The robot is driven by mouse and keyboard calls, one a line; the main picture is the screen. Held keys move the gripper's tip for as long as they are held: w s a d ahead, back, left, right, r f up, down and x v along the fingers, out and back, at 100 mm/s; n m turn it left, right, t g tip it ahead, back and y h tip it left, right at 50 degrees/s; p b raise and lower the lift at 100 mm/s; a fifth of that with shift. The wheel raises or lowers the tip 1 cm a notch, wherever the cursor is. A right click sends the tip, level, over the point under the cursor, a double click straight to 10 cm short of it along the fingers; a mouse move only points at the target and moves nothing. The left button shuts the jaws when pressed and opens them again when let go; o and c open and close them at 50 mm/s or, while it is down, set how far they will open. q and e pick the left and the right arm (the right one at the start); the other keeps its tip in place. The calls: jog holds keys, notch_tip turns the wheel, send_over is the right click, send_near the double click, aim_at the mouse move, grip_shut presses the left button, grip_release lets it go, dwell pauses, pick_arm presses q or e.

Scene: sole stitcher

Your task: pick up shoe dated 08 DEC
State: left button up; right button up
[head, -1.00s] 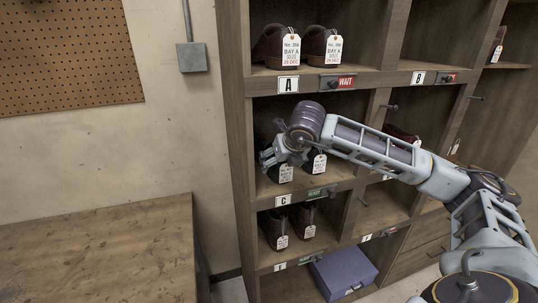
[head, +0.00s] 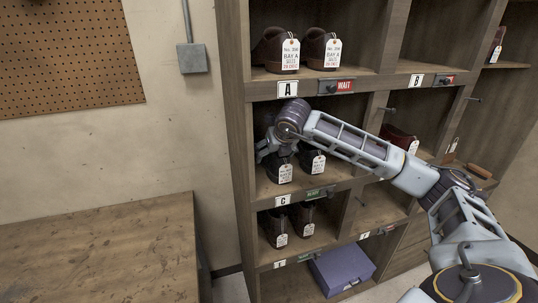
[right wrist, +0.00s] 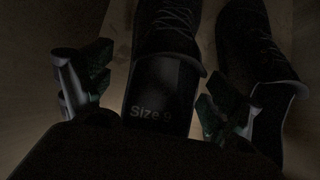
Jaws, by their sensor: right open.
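My right gripper (head: 272,150) is at the cubby marked C, at the shoes inside. In the right wrist view the right gripper (right wrist: 150,95) is open, with one finger on each side of the heel of a dark laced shoe (right wrist: 160,92) whose insole reads "Size 9". A second dark shoe (right wrist: 270,60) stands beside it on the right. In the head view these shoes are mostly hidden by my gripper; their white tags (head: 285,173) hang in front, with dates too small to read. Contact cannot be told. My left gripper is out of view.
Cubby A above holds a brown pair (head: 318,40) tagged 29 DEC. Another dark pair (head: 276,228) stands in the cubby below. A reddish shoe (head: 398,136) is in the cubby to the right. A purple box (head: 342,270) sits at the bottom. A wooden bench (head: 90,250) is left.

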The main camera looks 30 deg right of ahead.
jog(key=shift+w, duration=0.1)
jog(key=shift+w, duration=0.2)
jog(key=shift+w+d+p, duration=0.3)
jog(key=shift+w+p, duration=0.2)
jog(key=shift+w, duration=0.55)
jog(key=shift+w+d+p, duration=0.25)
jog(key=shift+w+p, duration=0.2)
jog(key=shift+w, duration=0.6)
jog(key=shift+w+d+f, duration=0.1)
jog(key=shift+w+f, duration=0.2)
jog(key=shift+f, duration=0.2)
jog(key=shift+c, duration=0.4)
jog(key=c, duration=1.4)
jog(key=shift+o, duration=0.2)
jog(key=shift+d+r, duration=0.1)
